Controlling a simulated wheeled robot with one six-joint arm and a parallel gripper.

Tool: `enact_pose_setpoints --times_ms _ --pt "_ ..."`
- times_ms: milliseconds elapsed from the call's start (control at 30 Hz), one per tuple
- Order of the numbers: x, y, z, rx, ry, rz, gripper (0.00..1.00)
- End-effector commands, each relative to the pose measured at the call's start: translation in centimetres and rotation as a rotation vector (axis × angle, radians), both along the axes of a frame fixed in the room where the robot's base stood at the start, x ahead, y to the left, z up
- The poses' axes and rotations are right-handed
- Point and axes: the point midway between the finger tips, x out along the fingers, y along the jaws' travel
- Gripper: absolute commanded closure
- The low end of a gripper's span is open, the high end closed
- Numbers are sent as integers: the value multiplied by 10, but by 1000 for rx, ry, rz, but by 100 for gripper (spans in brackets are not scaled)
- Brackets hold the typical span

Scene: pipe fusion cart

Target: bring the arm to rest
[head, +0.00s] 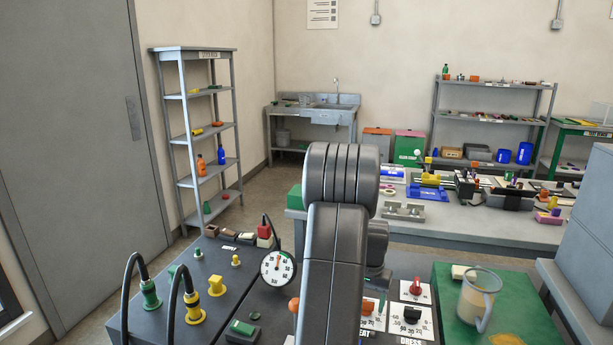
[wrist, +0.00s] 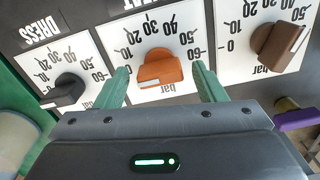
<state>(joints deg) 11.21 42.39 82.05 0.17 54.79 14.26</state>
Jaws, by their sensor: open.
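My gripper (wrist: 160,72) is open, with its two green fingers apart and pointing at the panel in the wrist view. An orange knob (wrist: 161,70) on a white scale plate shows between the fingers, with gaps on both sides; I see no contact. In the head view my arm rises in the middle and hides most of the gripper. The orange knob also shows there (head: 367,307), just right of my arm, on the plate marked HEAT.
A black knob (wrist: 66,90) on the DRESS plate and a brown knob (wrist: 278,45) flank the fingers. A round gauge (head: 278,267) and cabled plugs (head: 192,306) stand left of my arm. A clear jug (head: 477,299) stands on a green mat (head: 438,295) at right.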

Motion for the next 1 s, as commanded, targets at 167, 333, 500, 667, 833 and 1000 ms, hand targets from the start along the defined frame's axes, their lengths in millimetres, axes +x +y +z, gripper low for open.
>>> enact_pose_setpoints --times_ms 167,333,500,667,833,1000 --pt "0 0 0 0 0 -147 36" --pt "0 0 0 0 1 -287 36" --pt "0 0 0 0 1 -429 36" --pt "0 0 0 0 1 -562 36" --pt "1 0 37 0 -4 -560 36" --pt "1 0 72 0 -4 -559 36"
